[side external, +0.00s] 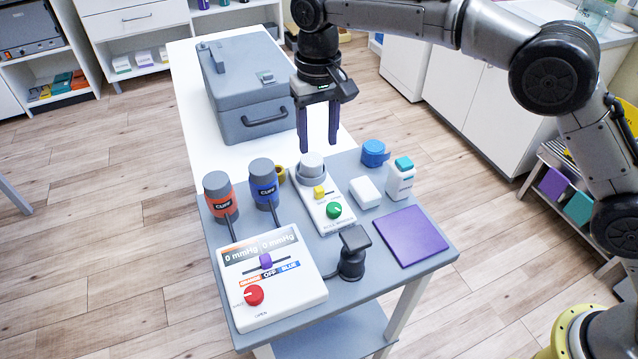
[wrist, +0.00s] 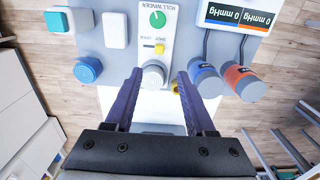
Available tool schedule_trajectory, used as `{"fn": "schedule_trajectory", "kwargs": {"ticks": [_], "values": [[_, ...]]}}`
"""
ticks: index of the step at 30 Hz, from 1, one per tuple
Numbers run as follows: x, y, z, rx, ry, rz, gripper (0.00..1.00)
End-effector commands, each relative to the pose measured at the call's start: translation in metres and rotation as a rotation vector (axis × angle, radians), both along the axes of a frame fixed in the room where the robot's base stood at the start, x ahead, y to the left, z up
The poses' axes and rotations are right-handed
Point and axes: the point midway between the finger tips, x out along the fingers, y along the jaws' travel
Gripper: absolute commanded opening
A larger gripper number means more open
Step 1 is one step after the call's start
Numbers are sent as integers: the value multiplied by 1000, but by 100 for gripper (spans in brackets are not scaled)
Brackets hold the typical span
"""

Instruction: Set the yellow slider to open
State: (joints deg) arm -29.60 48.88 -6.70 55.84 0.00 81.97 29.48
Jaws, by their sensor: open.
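The yellow slider (side external: 319,192) sits on a white roll winder panel (side external: 327,222), between a grey-white round cylinder (side external: 312,165) and a green knob (side external: 334,210). In the wrist view the yellow slider (wrist: 159,48) is just beyond the cylinder (wrist: 153,73).
Orange (side external: 219,194) and blue (side external: 263,181) cuff cylinders and a pressure box (side external: 285,298) stand left of the winder. A black stand (side external: 352,252), purple pad (side external: 411,236), white block (side external: 365,192), blue cap (side external: 374,152) and bottle (side external: 400,178) are right. A grey case (side external: 247,90) stands behind.

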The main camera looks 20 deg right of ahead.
Motion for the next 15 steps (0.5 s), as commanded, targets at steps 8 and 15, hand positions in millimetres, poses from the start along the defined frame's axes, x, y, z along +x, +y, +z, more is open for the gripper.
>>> {"fn": "schedule_trajectory", "kwargs": {"ticks": [8, 15], "values": [[-1, -2, -46, -3, 5, -2, 55], [-1, -2, -93, -2, 3, -2, 55]]}}
